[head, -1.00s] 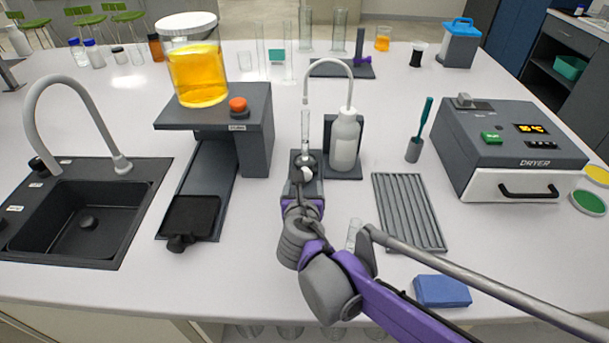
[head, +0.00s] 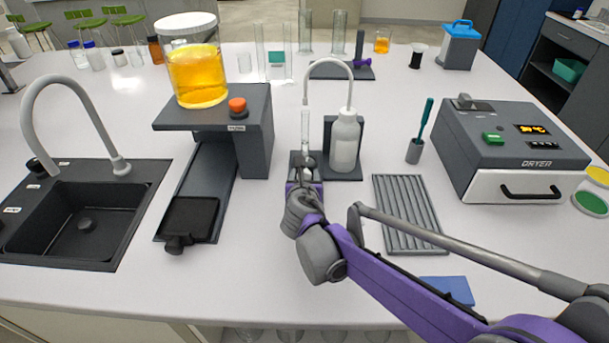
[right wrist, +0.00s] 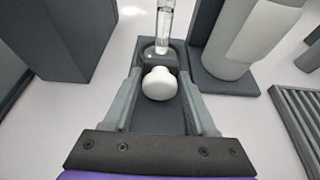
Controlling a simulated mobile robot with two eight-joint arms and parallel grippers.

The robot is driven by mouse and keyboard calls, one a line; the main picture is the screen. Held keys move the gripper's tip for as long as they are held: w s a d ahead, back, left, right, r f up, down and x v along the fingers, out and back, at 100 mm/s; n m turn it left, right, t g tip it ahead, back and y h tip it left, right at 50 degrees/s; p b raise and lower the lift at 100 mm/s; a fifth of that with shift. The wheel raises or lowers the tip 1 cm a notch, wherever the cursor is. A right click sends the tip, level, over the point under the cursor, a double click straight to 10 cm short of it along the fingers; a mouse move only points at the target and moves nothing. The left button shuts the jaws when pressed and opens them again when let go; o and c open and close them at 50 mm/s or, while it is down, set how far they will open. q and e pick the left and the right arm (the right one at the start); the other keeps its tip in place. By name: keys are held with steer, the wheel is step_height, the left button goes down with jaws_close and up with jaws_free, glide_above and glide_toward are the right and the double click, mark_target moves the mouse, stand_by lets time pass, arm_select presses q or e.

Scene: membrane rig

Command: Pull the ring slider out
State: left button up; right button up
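A white round knob (right wrist: 159,83) sits at the front of a dark ring-like holder (right wrist: 158,52) on a small dark base, below an upright clear tube (right wrist: 164,22). I take this knobbed ring part to be the ring slider. In the head view the tube (head: 305,130) stands over the same base, left of the white bottle. My right gripper (right wrist: 161,76) is open, with one finger on each side of the knob and gaps showing between. In the head view my right gripper (head: 303,178) partly hides the base and knob. My left gripper is not in view.
A white wash bottle (head: 344,140) with a curved spout stands close right of the tube. A dark stand (head: 255,130) carries an orange-filled vessel on the left, with a black tray (head: 191,218) below. A ribbed rack (head: 405,215) and a dryer (head: 515,150) lie right.

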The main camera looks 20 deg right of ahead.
jaws_close()
steer(key=s+a, duration=0.1)
steer(key=s, duration=0.2)
steer(key=s+a+p, duration=0.1)
steer(key=s+a, duration=0.1)
steer(key=s, duration=0.2)
steer(key=s+a+p, duration=0.1)
steer(key=s+a, duration=0.1)
steer(key=s, duration=0.2)
steer(key=shift+s+a, duration=0.1)
steer(key=shift+a, duration=0.15)
steer(key=shift+o, duration=2)
jaws_free()
steer(key=p+v, duration=0.2)
steer(key=v, duration=0.9)
steer(key=shift+d+p, duration=0.1)
steer(key=shift+p, duration=0.2)
